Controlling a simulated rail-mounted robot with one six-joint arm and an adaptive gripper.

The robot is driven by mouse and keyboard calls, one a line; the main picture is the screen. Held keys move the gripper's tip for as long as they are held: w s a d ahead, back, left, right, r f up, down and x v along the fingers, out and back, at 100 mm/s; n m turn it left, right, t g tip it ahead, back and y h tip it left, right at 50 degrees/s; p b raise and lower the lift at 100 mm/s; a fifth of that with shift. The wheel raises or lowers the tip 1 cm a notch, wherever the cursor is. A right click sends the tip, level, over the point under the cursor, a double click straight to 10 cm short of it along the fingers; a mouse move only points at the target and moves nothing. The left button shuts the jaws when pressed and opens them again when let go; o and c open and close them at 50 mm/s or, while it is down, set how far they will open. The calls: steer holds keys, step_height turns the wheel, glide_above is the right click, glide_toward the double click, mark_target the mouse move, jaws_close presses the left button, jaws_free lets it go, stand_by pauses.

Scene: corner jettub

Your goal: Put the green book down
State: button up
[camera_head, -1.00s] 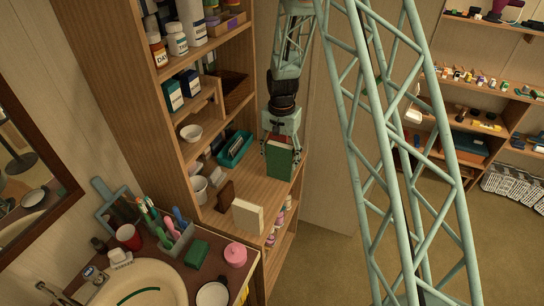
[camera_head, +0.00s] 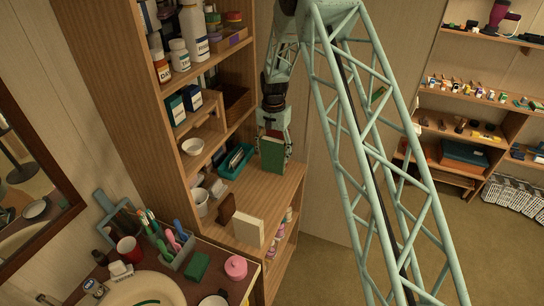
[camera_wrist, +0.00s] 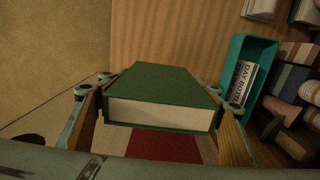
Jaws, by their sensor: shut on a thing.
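The green book (camera_head: 273,155) is upright above the wooden shelf top, near its far right end. My gripper (camera_head: 275,138) is shut on it from above and behind. In the wrist view, the green book (camera_wrist: 165,88) sits between my two fingers, with its pale page edge facing the camera. I cannot tell whether its lower edge touches the shelf top (camera_head: 262,193).
A teal tray (camera_head: 221,168) with items stands just left of the book; the wrist view shows it too (camera_wrist: 232,68). A cream book (camera_head: 248,231) and a brown object (camera_head: 227,208) stand nearer on the shelf. Bare wood lies between them and the green book.

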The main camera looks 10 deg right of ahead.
mark_target(272, 156)
steer(key=shift+w, duration=1.15)
steer(key=shift+w+f, duration=0.15)
steer(key=shift+w, duration=0.2)
steer(key=shift+f+p, duration=0.3)
steer(key=shift+f, duration=1.4)
steer(key=shift+f, duration=0.2)
steer(key=o, duration=1)
steer(key=shift+o, duration=0.2)
steer(key=shift+r, duration=0.2)
